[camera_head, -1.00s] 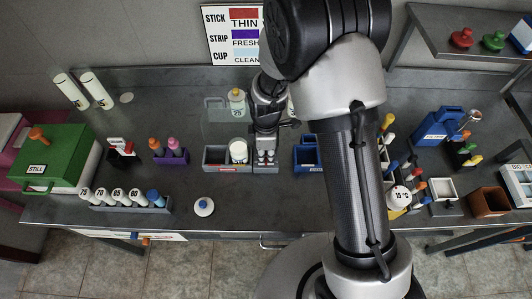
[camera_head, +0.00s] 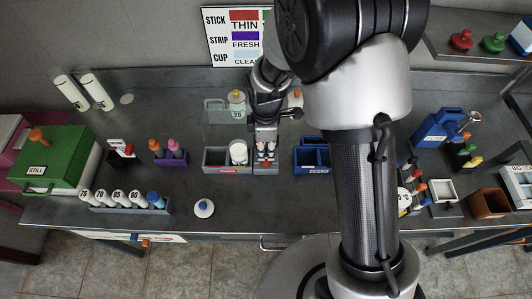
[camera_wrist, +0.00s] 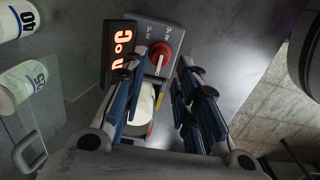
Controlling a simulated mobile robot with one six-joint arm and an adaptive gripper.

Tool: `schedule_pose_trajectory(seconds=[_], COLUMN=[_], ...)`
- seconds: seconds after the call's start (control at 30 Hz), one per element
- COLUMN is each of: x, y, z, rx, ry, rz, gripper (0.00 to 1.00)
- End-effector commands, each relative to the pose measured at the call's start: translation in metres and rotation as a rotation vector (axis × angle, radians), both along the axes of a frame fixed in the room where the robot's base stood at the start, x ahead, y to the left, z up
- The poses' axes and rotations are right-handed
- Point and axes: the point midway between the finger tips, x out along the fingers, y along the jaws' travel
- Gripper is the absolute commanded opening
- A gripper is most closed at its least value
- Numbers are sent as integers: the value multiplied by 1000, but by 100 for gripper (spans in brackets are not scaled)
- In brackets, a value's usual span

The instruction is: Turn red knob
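The red knob (camera_wrist: 161,55) with a white pointer shows in the wrist view. It sits on a grey panel (camera_wrist: 150,33) with small printed marks, beside a dark display with lit orange characters (camera_wrist: 121,50). My gripper (camera_wrist: 156,60) is open, with one finger on each side of the knob in the picture. I cannot tell whether either finger touches it.
A grey bin (camera_head: 214,168) with a white tub (camera_head: 238,152) stands just left of my gripper. A blue bin (camera_head: 313,168) stands to the right.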

Motion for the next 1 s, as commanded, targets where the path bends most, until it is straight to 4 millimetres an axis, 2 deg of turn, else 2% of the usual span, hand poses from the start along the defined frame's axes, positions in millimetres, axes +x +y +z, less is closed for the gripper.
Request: schedule_pose_trajectory(seconds=[0.03, 0.2, 0.4, 1.0], x=[1, 1, 0, 0], y=[0, 0, 0, 0], z=[14, 47, 69, 73], rx=[2, 1, 0, 0], ry=[-6, -4, -1, 0], rz=[0, 0, 0, 0], gripper=[28, 28, 28, 28])
